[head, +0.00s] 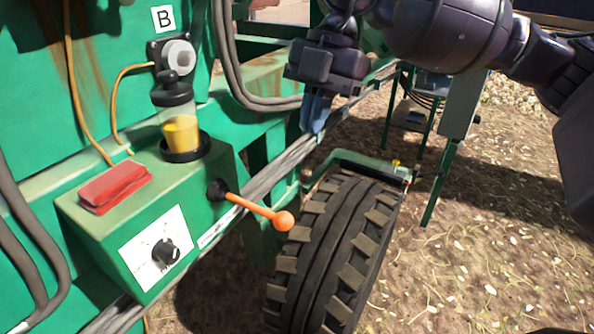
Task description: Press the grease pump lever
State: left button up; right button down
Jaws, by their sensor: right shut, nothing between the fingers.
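The grease pump lever (255,206) is an orange rod with a round orange knob (284,221) at its end. It sticks out to the right and slightly down from a black boot on the side of the green pump box (95,211). A clear grease reservoir (178,124) with yellow grease stands on top of the box. My right gripper (315,118) is shut and empty, pointing down. It appears above and a little right of the knob in the picture, apart from it. My left gripper is not in view.
A large black tyre (335,250) stands just right of and below the knob. A red block (114,188) lies on the box, and a dial panel (157,249) is on its front. Grey hoses (236,75) run behind. Open straw-strewn ground (480,240) lies at right.

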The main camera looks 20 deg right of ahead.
aim_at(287, 215)
jog(key=x, duration=0.9)
jog(key=w+x, duration=0.1)
jog(key=x, duration=0.3)
jog(key=shift+s+f+p, duration=0.1)
jog(key=shift+f+p, duration=0.15)
jog(key=shift+p, duration=0.15)
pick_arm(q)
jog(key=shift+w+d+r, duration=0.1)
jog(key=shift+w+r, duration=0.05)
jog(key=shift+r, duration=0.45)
pick_arm(e)
jog(key=shift+f, duration=0.1)
